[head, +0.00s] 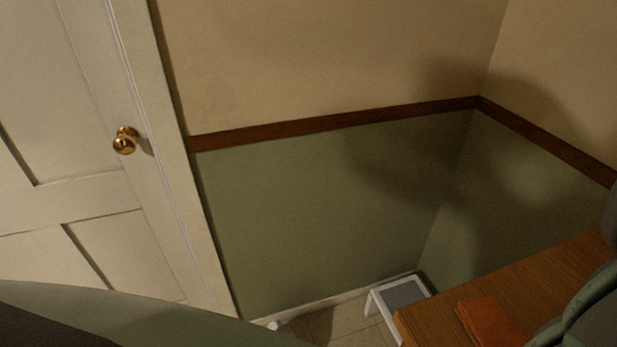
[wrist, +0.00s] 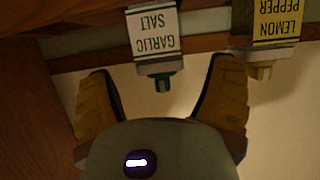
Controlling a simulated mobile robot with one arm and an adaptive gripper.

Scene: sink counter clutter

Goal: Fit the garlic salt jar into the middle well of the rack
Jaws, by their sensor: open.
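In the wrist view the garlic salt jar (wrist: 153,38) has a white label that reads upside down and a dark green cap pointing down in the picture. My gripper (wrist: 160,70) is open, with one tan-padded finger on each side of the jar's cap end. The jar lies between the fingers' lines, and I see no clear contact. The gripper's fingers do not show in the head view.
A lemon pepper jar (wrist: 278,24) with a yellow label stands right of the garlic salt in the wrist view. The head view shows a wooden top (head: 540,285) with an orange cloth-like item (head: 490,322), a white-framed stool (head: 403,294), a door (head: 75,120) and bare walls.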

